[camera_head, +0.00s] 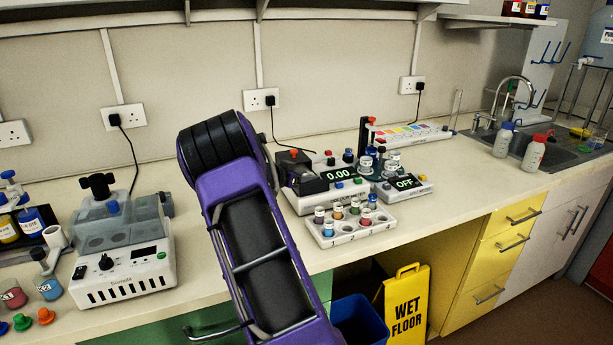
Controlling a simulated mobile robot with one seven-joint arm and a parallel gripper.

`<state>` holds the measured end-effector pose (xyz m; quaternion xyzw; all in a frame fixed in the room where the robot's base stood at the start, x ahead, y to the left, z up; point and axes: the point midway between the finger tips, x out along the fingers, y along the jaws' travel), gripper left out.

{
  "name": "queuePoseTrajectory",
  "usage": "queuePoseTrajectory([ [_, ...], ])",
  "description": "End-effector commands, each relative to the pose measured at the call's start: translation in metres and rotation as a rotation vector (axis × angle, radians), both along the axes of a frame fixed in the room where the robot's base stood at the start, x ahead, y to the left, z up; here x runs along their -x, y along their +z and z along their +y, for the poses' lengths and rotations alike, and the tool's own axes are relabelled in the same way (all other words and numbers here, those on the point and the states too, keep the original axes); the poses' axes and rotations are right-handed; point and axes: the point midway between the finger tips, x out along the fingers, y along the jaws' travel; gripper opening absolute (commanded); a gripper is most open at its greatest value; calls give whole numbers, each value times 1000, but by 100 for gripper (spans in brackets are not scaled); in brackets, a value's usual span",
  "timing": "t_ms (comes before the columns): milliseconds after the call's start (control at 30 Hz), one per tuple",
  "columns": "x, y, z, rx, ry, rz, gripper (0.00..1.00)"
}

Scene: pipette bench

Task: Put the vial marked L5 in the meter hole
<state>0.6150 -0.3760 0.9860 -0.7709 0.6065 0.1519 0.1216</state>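A meter (306,187) with a lit 0.00 display stands on the bench just right of my purple arm. Its hole cannot be made out from here. A white vial rack (355,235) sits in front of the meter. The vial markings are too small to read, so I cannot tell which is L5. My purple arm rises through the middle of the view and partly blocks the bench. My gripper is not visible.
A unit reading OFF (405,183) stands right of the meter, with more vials behind it. A white machine (125,275) and coloured bottles (31,221) are at left. Bottles (533,153) stand by the sink. A yellow wet-floor sign (405,305) and blue bin (358,322) stand below.

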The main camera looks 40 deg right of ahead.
Motion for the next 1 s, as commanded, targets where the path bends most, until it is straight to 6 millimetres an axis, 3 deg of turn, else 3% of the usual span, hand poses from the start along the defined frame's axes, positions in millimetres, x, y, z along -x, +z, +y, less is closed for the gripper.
queuePoseTrajectory([
  [400,1,7,1,-1,-3,1,60],
  [800,18,39,76,-3,1,1,60],
  [1000,25,50,101,-1,-1,1,60],
])
